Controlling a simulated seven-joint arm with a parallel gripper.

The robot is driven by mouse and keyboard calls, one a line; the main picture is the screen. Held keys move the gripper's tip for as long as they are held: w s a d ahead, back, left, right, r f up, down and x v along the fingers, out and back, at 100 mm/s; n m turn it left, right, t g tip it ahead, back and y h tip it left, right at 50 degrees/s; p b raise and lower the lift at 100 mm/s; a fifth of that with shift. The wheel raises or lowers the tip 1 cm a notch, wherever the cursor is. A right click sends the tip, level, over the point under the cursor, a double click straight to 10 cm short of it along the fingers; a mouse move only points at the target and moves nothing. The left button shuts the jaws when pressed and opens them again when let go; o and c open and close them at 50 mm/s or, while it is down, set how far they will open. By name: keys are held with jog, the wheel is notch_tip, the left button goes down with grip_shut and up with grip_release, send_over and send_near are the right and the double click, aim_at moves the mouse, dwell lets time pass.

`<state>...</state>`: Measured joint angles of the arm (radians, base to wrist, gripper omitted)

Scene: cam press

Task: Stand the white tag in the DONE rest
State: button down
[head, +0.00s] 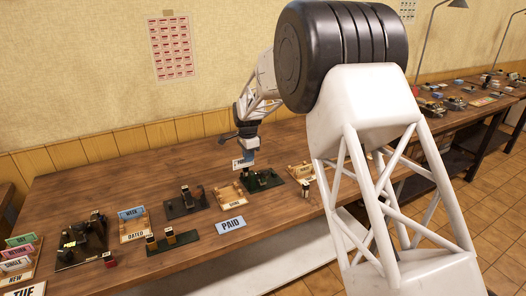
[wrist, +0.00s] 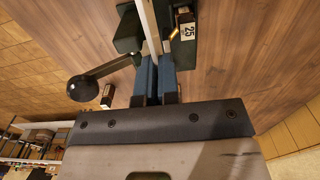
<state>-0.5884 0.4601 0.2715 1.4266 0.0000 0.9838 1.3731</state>
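My gripper (head: 246,150) is shut on the white tag (head: 243,164), which hangs upright below it with dark lettering, too small to read surely. In the wrist view, the blue fingertips (wrist: 156,78) pinch the tag (wrist: 148,25), seen edge-on as a thin pale strip. The dark green press (head: 264,180) stands just below and to the right of the tag; its body also shows in the wrist view (wrist: 128,32). A wooden rest (head: 232,194), whose label seems to read DONE, lies in front and to the left of the tag. Whether the tag touches the press is unclear.
The press lever ends in a black ball (wrist: 81,88) near my fingers. A WAITS-like rest (head: 300,172) is right of the press. A blue PAID plate (head: 231,226), another dark press (head: 186,204) and the DATED rest (head: 134,230) lie leftward. Bare table stretches behind.

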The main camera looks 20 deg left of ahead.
jog(key=s+a+f, duration=0.1)
jog(key=s+a, duration=0.4)
jog(key=s, duration=0.1)
jog(key=shift+a, duration=0.2)
jog(key=shift+f, duration=0.2)
jog(key=shift+f, duration=3.35)
jog(key=shift+f, duration=0.25)
jog(key=c, duration=0.7)
grip_release()
notch_tip(320, 180, up, 7)
jog(key=shift+d, duration=0.1)
dwell(0.8)
